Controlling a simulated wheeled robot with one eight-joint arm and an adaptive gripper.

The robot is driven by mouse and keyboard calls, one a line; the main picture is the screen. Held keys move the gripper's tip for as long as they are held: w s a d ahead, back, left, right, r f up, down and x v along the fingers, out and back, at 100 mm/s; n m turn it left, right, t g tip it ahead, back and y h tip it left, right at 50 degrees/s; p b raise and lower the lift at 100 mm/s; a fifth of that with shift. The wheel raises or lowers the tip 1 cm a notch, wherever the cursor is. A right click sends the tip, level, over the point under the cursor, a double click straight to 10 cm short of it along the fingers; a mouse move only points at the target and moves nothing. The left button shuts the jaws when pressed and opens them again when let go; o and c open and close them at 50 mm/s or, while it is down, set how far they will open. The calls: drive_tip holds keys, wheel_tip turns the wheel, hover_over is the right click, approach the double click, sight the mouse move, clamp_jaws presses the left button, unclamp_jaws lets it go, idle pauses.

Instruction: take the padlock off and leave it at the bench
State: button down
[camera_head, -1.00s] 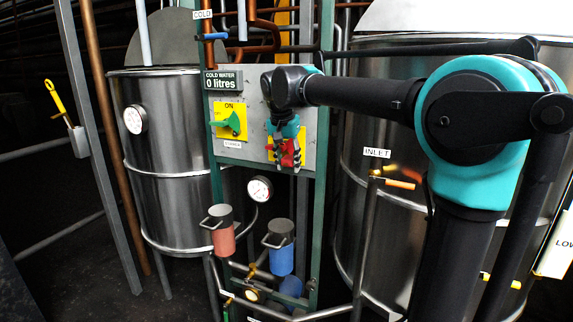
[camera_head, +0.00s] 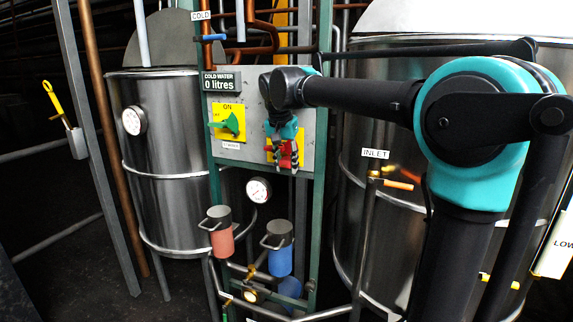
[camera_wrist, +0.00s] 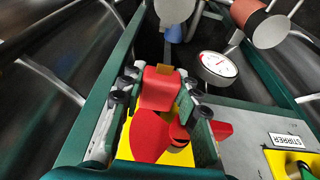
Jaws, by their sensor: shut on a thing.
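My gripper (camera_head: 283,158) is in front of the right-hand yellow plate on the grey control panel. In the wrist view its two fingers (camera_wrist: 158,92) are closed on the sides of a red padlock (camera_wrist: 161,90). A small tan piece shows at the padlock's far end. A red rotary switch handle (camera_wrist: 150,136) sits on the yellow plate (camera_wrist: 178,152), just below the padlock in that view. I cannot tell whether the padlock's shackle is still through the switch. In the head view the fingers hide most of the padlock. No bench can be made out.
A green switch (camera_head: 231,123) on a yellow plate is left of my gripper. A pressure gauge (camera_head: 258,190) and red and blue filter cups (camera_head: 279,260) are below. Steel tanks (camera_head: 165,150) flank the panel. The inlet pipe's orange-handled valve (camera_head: 398,184) stands to the right.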

drive_tip(key=shift+s, duration=0.1)
drive_tip(key=shift+s+a, duration=0.25)
drive_tip(key=shift+s, duration=0.4)
drive_tip(key=shift+s+a, duration=0.25)
drive_tip(key=shift+s, duration=0.4)
drive_tip(key=shift+s+a, duration=0.25)
drive_tip(key=shift+s, duration=0.4)
